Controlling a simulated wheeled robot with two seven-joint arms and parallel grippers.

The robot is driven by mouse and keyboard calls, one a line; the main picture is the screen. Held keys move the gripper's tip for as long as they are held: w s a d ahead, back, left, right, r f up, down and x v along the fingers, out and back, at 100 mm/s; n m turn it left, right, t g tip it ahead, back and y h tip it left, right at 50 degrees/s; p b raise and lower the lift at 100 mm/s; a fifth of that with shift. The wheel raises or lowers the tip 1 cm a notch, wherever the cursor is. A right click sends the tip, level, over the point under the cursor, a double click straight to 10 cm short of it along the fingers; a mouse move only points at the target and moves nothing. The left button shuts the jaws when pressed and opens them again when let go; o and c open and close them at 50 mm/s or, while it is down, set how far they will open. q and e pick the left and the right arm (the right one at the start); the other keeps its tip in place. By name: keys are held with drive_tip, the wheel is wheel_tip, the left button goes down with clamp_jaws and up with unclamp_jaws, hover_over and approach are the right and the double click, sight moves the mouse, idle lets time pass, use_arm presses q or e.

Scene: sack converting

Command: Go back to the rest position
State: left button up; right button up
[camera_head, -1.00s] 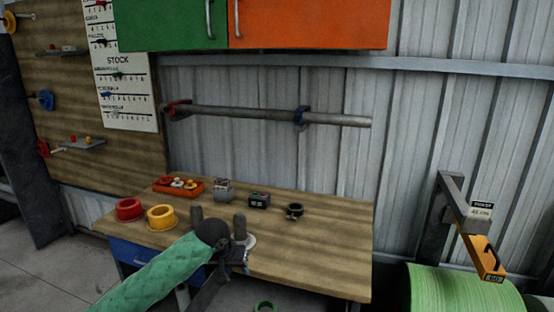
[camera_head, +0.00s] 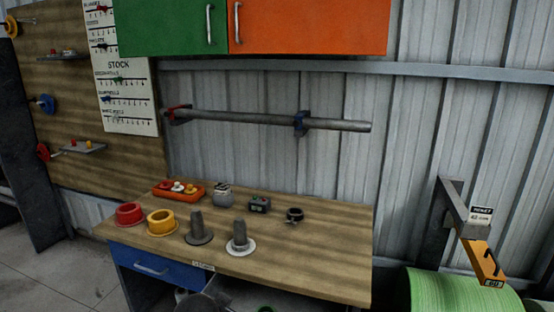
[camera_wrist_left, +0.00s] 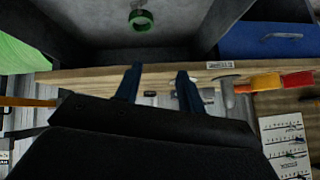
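My left gripper (camera_wrist_left: 160,70) shows in the left wrist view with its two dark fingers apart and nothing between them. The workbench edge (camera_wrist_left: 100,72) lies beyond the fingers. In the head view only a dark part of my arm shows at the bottom edge, in front of the bench. Two grey flanged pegs, one dark (camera_head: 198,230) and one with a pale base (camera_head: 240,238), stand upright on the wooden workbench (camera_head: 310,265), clear of the gripper. My right gripper is in neither view.
On the bench are a red ring (camera_head: 130,214), a yellow ring (camera_head: 161,222), an orange tray (camera_head: 178,190), a small device (camera_head: 260,205) and a black clamp ring (camera_head: 294,215). A blue drawer (camera_head: 155,268) is below. A green roll (camera_head: 462,292) stands right. A green ring (camera_wrist_left: 141,19) is under the bench.

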use_arm(q)
drive_tip(key=s+f+n+g, duration=0.1)
drive_tip(key=s+f+g, duration=0.1)
drive_tip(key=s+f, duration=0.4)
drive_tip(key=s+f+n+g, duration=0.1)
drive_tip(key=s+f, duration=0.6)
drive_tip(key=s, duration=0.7)
drive_tip(key=s+a+f+n+g+p, duration=0.1)
drive_tip(key=s+f+g, duration=0.2)
drive_tip(key=s+f, duration=0.4)
drive_tip(key=s, duration=0.3)
drive_tip(key=shift+s+n, duration=0.3)
drive_tip(key=shift+s, duration=0.05)
drive_tip(key=shift+a+f, duration=0.1)
